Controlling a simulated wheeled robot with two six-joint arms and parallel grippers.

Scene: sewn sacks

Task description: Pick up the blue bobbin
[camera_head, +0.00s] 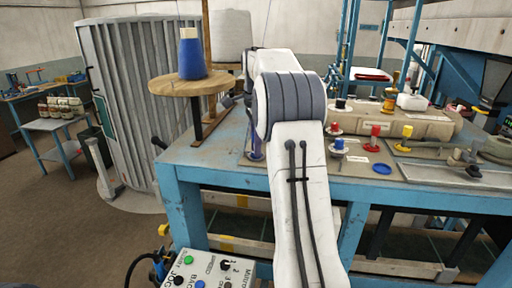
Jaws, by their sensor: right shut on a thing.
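A small blue bobbin (338,145) with a pale flange stands on the worktable, just right of my right arm. My right arm rises from the bottom middle and bends over the table. Its gripper (255,146) is mostly hidden behind the arm, low over the table's left part. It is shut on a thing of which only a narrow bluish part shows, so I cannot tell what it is. My left gripper is not in view.
A large blue thread cone (190,56) stands on a round wooden stand (176,86).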

